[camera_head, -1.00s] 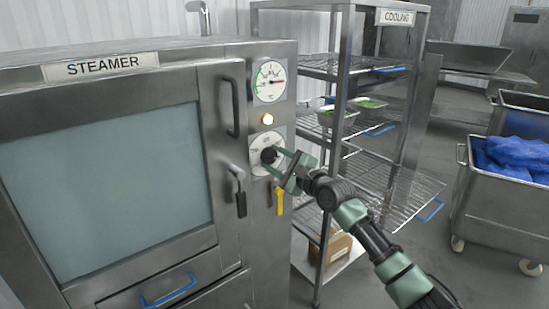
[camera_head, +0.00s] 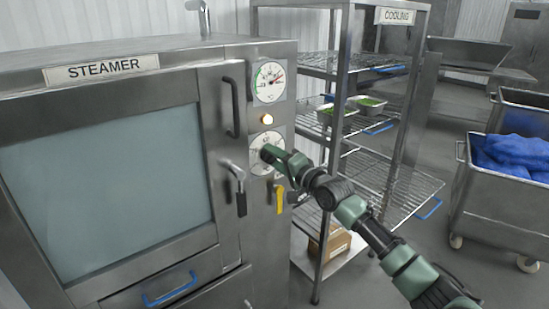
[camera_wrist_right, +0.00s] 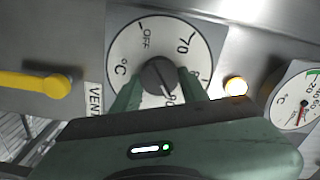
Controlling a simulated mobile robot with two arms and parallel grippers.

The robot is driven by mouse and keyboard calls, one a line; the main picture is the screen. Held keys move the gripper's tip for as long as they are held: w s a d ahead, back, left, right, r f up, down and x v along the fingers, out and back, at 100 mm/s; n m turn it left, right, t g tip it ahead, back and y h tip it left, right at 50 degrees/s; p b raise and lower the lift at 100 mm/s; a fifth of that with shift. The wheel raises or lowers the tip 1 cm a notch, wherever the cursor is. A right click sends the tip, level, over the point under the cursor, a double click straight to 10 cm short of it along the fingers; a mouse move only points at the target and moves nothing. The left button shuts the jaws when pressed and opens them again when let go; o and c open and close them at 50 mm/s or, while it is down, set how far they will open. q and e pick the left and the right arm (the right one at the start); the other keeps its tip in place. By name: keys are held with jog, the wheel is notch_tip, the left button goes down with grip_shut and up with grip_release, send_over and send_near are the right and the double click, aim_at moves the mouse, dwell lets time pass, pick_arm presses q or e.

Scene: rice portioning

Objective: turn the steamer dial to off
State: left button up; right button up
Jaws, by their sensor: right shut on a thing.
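The steamer (camera_head: 135,90) stands at the left in the head view, its door shut. Its dial (camera_head: 259,163) is a white round plate on the right front column, partly hidden by my gripper. In the right wrist view the dial plate (camera_wrist_right: 124,62) shows OFF, 70 and 90 marks, and its dark round knob (camera_wrist_right: 160,75) has a pointer line toward the 90 side, away from OFF. My right gripper (camera_head: 268,153) is at the dial, shut on the knob. Its two green fingers (camera_wrist_right: 160,92) lie on either side of the knob. My left gripper is not in view.
A gauge (camera_head: 268,82) and a lit lamp (camera_head: 267,119) are above the dial. A yellow handle (camera_head: 280,199) and a door lever (camera_head: 238,190) are close below. The cooling rack (camera_head: 343,100) stands to the right, with a wheeled bin of blue bags (camera_head: 510,215) beyond.

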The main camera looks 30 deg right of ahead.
jog(key=n+p, duration=0.1)
jog(key=n, duration=0.8)
jog(key=shift+a, duration=0.15)
jog(key=n+p, duration=0.1)
jog(key=n, duration=0.3)
jog(key=shift+n, duration=0.4)
jog(key=n+p, duration=0.1)
jog(key=n, duration=0.3)
jog(key=shift+a, duration=0.1)
jog(key=n, duration=0.4)
jog(key=shift+p, duration=0.35)
jog(key=n, duration=0.4)
jog(key=shift+a+f+n, duration=0.1)
jog(key=shift+f+n, duration=0.05)
jog(key=shift+n, duration=0.15)
jog(key=n, duration=0.4)
jog(key=shift+f+n, duration=0.1)
jog(key=shift+n, duration=1.8)
